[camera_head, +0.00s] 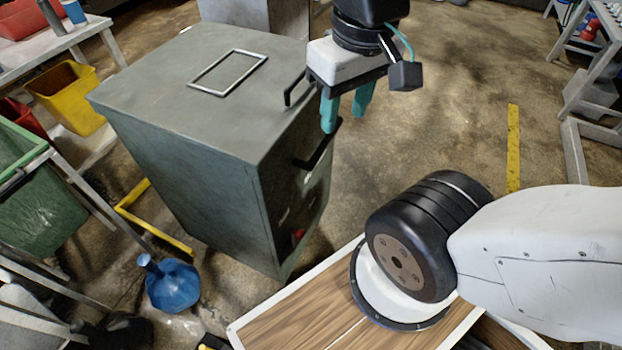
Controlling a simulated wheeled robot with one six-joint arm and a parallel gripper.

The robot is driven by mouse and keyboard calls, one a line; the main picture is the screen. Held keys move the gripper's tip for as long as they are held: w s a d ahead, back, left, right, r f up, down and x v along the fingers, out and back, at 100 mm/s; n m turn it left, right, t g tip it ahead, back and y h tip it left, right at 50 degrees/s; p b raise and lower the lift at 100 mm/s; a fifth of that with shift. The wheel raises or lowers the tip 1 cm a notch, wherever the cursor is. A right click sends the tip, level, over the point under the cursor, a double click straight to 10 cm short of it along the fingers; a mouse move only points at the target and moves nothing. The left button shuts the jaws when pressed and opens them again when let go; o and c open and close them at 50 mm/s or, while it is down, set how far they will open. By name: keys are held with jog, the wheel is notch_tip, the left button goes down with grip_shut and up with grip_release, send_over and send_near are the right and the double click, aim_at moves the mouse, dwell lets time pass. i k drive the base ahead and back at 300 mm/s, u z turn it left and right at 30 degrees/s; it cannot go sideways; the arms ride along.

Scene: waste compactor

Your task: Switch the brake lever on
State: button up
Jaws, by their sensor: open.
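The waste compactor (185,115) is a grey-green metal box standing on the floor left of centre. Its right side face is dark and seen at a steep angle. A black lever (318,148) sticks out from this face, just below my gripper's left finger. A second black handle (290,92) sits higher, near the top edge. I cannot tell from their shape which one is the brake lever. My gripper (345,120) has teal fingers pointing down, spread apart with nothing between them. It is beside the side face, close to the lower lever; contact cannot be judged.
A small red part (298,235) shows low on the side face. A blue water jug (172,285), a yellow bin (68,95) and a green bin (40,195) stand left. Grey frames (590,95) stand right. Floor (440,110) right of the gripper is clear.

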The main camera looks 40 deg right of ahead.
aim_at(292, 245)
jog(key=u, duration=0.65)
jog(key=k, duration=0.95)
jog(key=z, duration=0.8)
jog(key=i, duration=0.5)
jog(key=z, duration=0.05)
